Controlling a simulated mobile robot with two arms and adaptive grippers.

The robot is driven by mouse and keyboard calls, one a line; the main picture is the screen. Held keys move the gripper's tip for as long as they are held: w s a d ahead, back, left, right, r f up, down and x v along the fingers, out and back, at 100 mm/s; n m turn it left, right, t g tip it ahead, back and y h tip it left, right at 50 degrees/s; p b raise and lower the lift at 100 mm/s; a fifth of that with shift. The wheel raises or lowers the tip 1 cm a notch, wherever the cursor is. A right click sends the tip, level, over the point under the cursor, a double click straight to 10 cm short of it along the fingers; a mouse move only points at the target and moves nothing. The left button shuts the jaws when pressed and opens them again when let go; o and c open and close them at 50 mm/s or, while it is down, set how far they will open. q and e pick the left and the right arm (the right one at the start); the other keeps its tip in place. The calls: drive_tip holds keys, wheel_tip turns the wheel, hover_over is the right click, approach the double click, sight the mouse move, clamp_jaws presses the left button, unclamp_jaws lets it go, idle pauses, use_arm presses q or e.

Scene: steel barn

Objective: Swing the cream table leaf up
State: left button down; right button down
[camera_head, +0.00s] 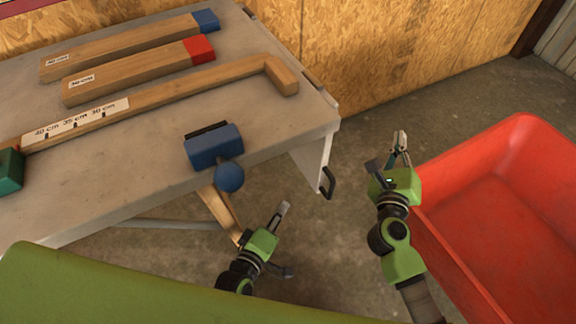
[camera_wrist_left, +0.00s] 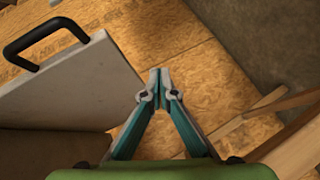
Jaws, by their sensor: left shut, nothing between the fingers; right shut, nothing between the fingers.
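The cream table leaf (camera_head: 311,163) hangs down at the right end of the table (camera_head: 255,110), with a black handle (camera_head: 328,183) near its lower edge. In the left wrist view the leaf (camera_wrist_left: 75,92) fills the left side, and its handle (camera_wrist_left: 42,38) shows at upper left. My left gripper (camera_head: 284,208) is shut and empty, below the table and to the left of the handle, apart from it. The left wrist view shows its fingertips (camera_wrist_left: 160,76) together, right of the leaf and not touching it. My right gripper (camera_head: 401,140) is shut and empty, right of the leaf.
A blue clamp (camera_head: 213,147) with a round knob sits at the table's front edge. Wooden pieces with a blue end (camera_head: 130,45) and a red end (camera_head: 135,72), and a marked stick (camera_head: 190,95), lie on top. A red tub (camera_head: 500,210) stands at right.

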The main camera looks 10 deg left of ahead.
sight(295, 160)
use_arm(q)
wheel_tip(295, 160, up, 5)
drive_tip(key=w+a+n+t+y, duration=0.1)
drive_tip(key=w+n+t, duration=0.15)
drive_tip(key=n, duration=0.25)
drive_tip(key=shift+t, duration=0.35)
drive_tip(key=w, duration=0.8)
drive_tip(key=shift+w+d, duration=0.35)
drive_tip(key=shift+d, duration=0.05)
drive_tip(key=shift+w+d+f, duration=0.1)
drive_tip(key=shift+w+d, duration=0.45)
drive_tip(key=shift+d, duration=0.15)
use_arm(e)
drive_tip(key=c, duration=2.4)
unclamp_jaws()
